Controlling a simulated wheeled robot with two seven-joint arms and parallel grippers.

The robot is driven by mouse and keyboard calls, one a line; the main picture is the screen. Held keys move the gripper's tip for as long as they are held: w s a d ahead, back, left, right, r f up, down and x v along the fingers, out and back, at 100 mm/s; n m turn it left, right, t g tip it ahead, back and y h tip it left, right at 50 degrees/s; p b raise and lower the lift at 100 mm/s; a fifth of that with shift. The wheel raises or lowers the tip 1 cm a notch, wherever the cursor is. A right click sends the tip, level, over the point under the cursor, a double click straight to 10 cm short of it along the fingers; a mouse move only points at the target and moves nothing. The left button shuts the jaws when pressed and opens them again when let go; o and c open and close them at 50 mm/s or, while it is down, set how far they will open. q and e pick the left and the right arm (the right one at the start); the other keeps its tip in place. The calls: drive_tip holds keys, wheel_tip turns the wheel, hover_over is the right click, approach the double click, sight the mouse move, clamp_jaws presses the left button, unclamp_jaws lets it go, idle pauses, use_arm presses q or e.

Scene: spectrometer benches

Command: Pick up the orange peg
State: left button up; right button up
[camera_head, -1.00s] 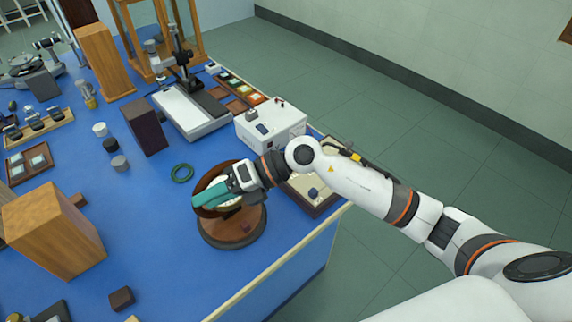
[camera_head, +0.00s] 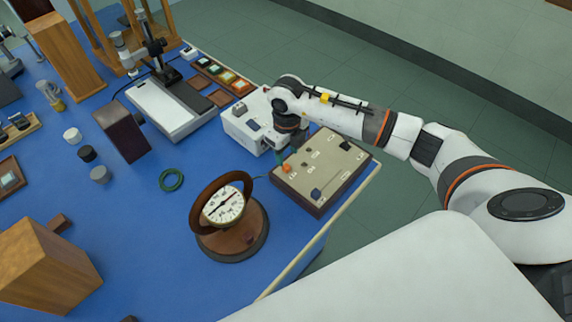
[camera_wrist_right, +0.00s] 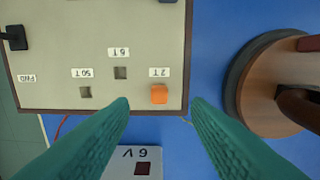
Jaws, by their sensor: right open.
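The orange peg (camera_head: 287,168) sits on the beige-topped plug box (camera_head: 326,160) near its left corner. In the right wrist view the orange peg (camera_wrist_right: 159,94) stands beside the "2 T" label, by the box's lower edge. My right gripper (camera_head: 291,154) points down over that end of the box, partly hidden by its own wrist in the head view. In the right wrist view its teal fingers (camera_wrist_right: 160,104) are spread apart, one on either side of the peg in the picture, with nothing between them gripped. My left gripper is not in view.
A round dial meter on a wooden base (camera_head: 233,245) stands left of the box. A white power box (camera_head: 245,126) stands behind it. Black plugs (camera_head: 345,146) sit on the plug box. The bench's front edge is close by.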

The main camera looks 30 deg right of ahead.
sight(286, 166)
drive_tip(key=shift+w+f, duration=0.15)
drive_tip(key=shift+f, duration=0.15)
wheel_tip(286, 166, down, 4)
drive_tip(key=shift+f+p, duration=0.15)
drive_tip(key=shift+p, duration=0.95)
drive_tip(key=shift+f, duration=0.3)
drive_tip(key=shift+w, duration=0.1)
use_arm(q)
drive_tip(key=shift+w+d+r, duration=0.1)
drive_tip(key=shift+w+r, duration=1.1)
use_arm(e)
clamp_jaws()
